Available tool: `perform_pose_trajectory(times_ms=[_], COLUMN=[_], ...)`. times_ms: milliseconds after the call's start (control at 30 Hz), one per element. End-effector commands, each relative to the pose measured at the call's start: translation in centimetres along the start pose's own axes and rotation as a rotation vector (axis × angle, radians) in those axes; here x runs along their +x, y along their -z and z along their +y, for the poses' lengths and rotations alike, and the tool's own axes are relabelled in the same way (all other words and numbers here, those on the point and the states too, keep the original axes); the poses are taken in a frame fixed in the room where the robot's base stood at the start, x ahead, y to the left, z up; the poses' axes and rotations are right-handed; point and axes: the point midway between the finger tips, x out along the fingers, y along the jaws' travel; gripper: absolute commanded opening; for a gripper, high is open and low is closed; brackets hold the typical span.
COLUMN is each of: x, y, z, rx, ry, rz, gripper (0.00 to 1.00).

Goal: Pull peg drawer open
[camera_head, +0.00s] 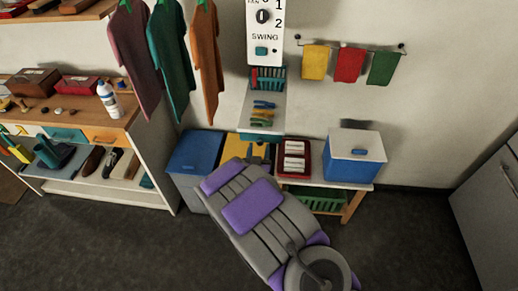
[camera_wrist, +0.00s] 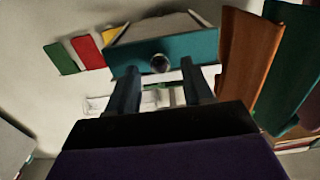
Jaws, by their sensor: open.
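The peg drawer shows a teal front (camera_head: 262,137) below the wall panel in the head view. Several coloured pegs (camera_head: 262,112) lie on a pale surface just behind that front. In the wrist view, the teal front (camera_wrist: 205,48) fills the upper middle, with a round metallic knob (camera_wrist: 160,63) at its centre. My gripper (camera_wrist: 160,72) is open, one dark finger to each side of the knob and below it in the picture. I cannot tell whether the fingers touch the knob. In the head view my arm hides most of the gripper.
A blue bin (camera_head: 195,153) stands left of my arm. A low bench holds a red tray (camera_head: 294,174) and a blue box with a white lid (camera_head: 355,158). Hanging shirts (camera_head: 170,60) are at the left, small towels (camera_head: 349,64) at the right. Floor at right is clear.

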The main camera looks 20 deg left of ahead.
Motion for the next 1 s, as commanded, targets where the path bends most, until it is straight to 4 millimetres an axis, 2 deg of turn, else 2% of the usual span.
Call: perform_pose_trajectory(times_ms=[200, 500, 1000], x=[1.34, 1.43, 1.42], y=[-0.08, 0.02, 0.01], z=[0.09, 0.13, 0.07], rx=[-0.001, 0.000, 0.000], ry=[-0.001, 0.000, 0.000], rz=[-0.002, -0.002, -0.001], gripper=[0.51, 0.50, 0.02])
